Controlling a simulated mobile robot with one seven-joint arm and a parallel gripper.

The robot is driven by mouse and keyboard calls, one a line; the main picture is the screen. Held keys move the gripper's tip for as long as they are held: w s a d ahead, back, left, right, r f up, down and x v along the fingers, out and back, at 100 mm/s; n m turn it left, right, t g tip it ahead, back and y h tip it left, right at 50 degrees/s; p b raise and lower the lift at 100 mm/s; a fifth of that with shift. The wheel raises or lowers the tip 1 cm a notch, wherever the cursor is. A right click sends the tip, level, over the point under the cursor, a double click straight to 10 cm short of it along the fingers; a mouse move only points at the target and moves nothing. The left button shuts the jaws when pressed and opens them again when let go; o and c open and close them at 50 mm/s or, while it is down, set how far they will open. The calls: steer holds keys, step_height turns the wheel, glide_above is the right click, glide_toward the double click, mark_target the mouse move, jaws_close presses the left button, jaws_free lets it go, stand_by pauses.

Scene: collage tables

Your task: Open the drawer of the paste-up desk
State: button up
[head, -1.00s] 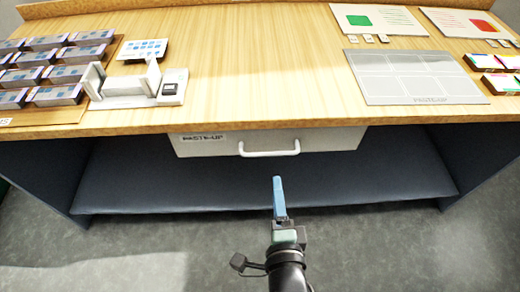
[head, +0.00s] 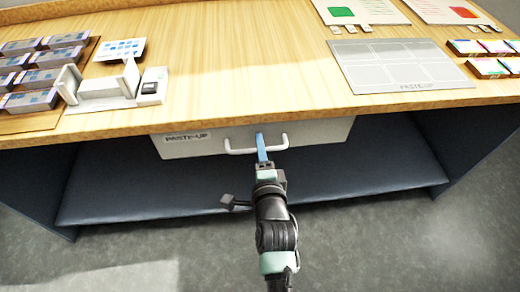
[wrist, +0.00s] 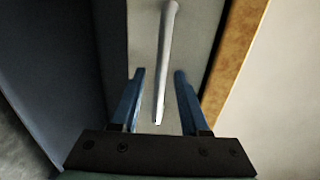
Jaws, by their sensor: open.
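The drawer (head: 190,145) of the paste-up desk is a light grey front labelled "PASTE-UP", under the wooden desktop, and it looks shut. Its white bar handle (head: 238,151) shows in the head view. My gripper (head: 261,140) is at the handle, with its blue fingers reaching the bar. In the wrist view, the two blue fingers of my gripper (wrist: 156,85) are apart, and the handle (wrist: 166,55) runs between them. I cannot tell whether either finger touches it.
The desktop (head: 240,75) has a wooden edge just above the drawer. A dark lower shelf (head: 130,195) lies below. On top are a white holder (head: 110,92), a grey paste-up board (head: 400,65) and several small boxes. The grey floor in front is clear.

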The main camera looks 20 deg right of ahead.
steer(key=shift+w, duration=0.1)
jaws_close()
stand_by(1.4)
